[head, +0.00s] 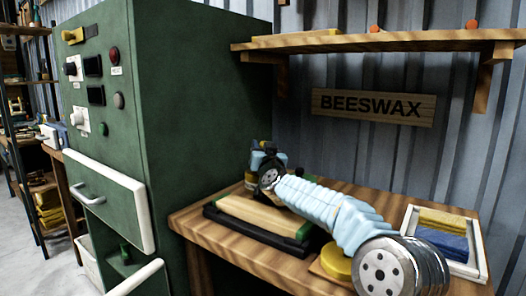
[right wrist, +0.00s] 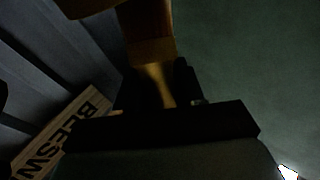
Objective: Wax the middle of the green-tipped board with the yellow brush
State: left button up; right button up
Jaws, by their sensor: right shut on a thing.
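The light wooden board (head: 262,213) lies on a black base (head: 250,232) on the wooden table, with a green tip (head: 305,231) at its right end. My right gripper (head: 258,172) is above the far left part of the board, partly hidden by its own arm. It is shut on the yellow brush (right wrist: 155,85), whose handle shows between dark fingers in the dim right wrist view. A bit of yellow (head: 250,182) shows under the gripper in the head view. Whether the brush touches the board is hidden. My left gripper is not in view.
A round yellow cake (head: 336,262) lies in front of the board, partly behind my arm. A green cabinet (head: 200,130) stands close on the left. A shelf (head: 390,42) and BEESWAX sign (head: 372,106) are behind.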

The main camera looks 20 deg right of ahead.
jog(key=shift+r, duration=2.75)
